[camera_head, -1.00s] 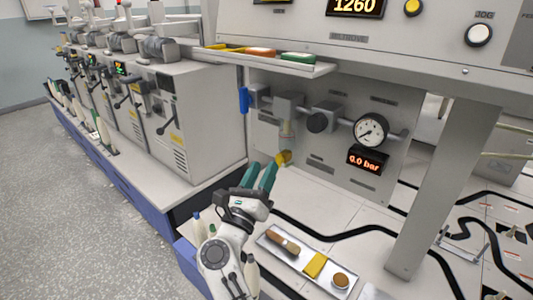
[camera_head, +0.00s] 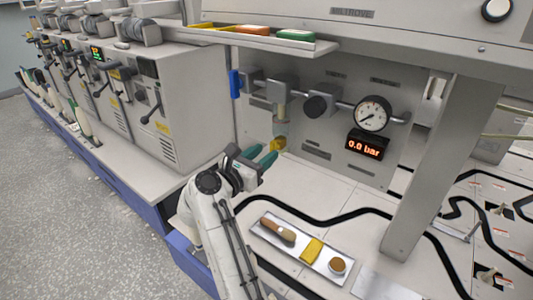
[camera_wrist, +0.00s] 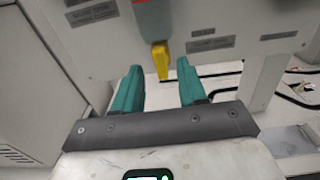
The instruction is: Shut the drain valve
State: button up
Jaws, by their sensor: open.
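The drain valve's yellow lever (camera_head: 278,144) sits under a clear bowl (camera_head: 281,128) on the pipe assembly of the grey panel. In the wrist view the yellow lever (camera_wrist: 161,62) points down below a grey and red body (camera_wrist: 153,18). My gripper (camera_head: 263,155) is open, its two teal fingers pointing at the panel. In the wrist view the gripper (camera_wrist: 161,84) has the lever's lower end in line with the gap between its fingertips. The fingers look apart from the lever, and nothing is held.
The display (camera_head: 367,146) reads 0.0 bar. A shelf (camera_head: 290,45) juts out above. A tray (camera_head: 334,279) with a brush and yellow block lies below. A grey post (camera_head: 440,165) stands right.

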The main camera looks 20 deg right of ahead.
jog(key=shift+x, duration=1.05)
grip_shut()
